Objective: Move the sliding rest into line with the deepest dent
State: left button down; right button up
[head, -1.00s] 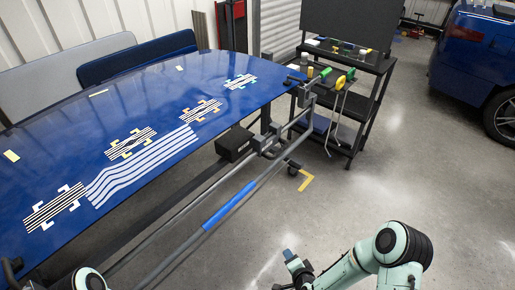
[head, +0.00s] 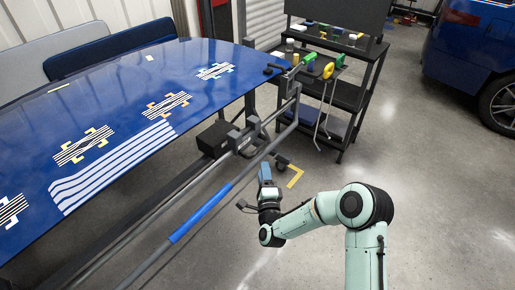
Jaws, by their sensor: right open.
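The sliding rest (head: 245,140) is a grey block on the long rail (head: 150,222) along the front of the blue panel (head: 120,80). It sits near the rail's far right end. I cannot tell which dent is deepest. My right gripper (head: 256,188) is open and empty, in front of the rail, below and right of the rest and apart from it. My left gripper is out of view.
A rod with a blue sleeve (head: 200,213) runs along the front of the rail. A black box (head: 216,138) is beside the rest. A black tool cart (head: 350,97) stands behind at right. The floor (head: 430,190) at right is clear. A blue car (head: 470,50) is far right.

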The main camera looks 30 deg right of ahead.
aim_at(260, 148)
jog(key=x, duration=1)
jog(key=shift+w+d, duration=0.1)
jog(key=shift+w, duration=0.25)
grip_shut()
